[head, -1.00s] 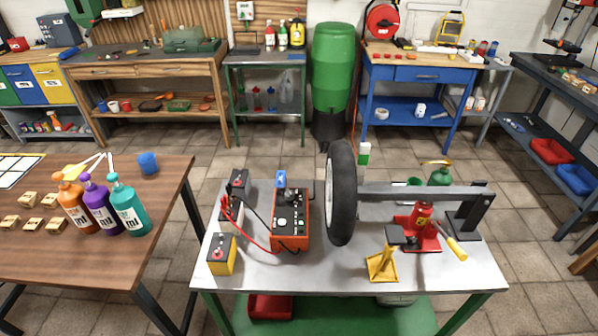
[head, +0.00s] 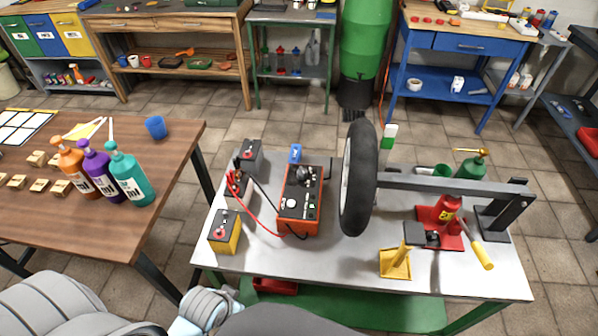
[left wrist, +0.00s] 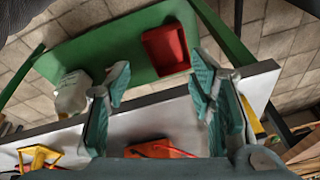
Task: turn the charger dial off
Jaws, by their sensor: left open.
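The orange-red charger (head: 299,205) stands on the grey workbench (head: 340,262), left of the wheel. A dark round knob (head: 303,173) is at its far end and a white round part (head: 292,203) is on its face. They are too small to read any dial setting. Red and black leads run from it to the batteries. In the left wrist view my left gripper (left wrist: 160,88) has its teal fingers wide apart with nothing between them. An orange part (left wrist: 163,149), apparently the charger, shows beyond the fingers at the lower edge. My right gripper is not seen.
A yellow-and-black battery (head: 225,232) and a dark battery (head: 249,155) stand left of the charger. The upright wheel (head: 359,178) stands close on its right. A red jack (head: 440,215) and yellow stand (head: 396,262) are further right. Bottles (head: 130,175) stand on the brown table.

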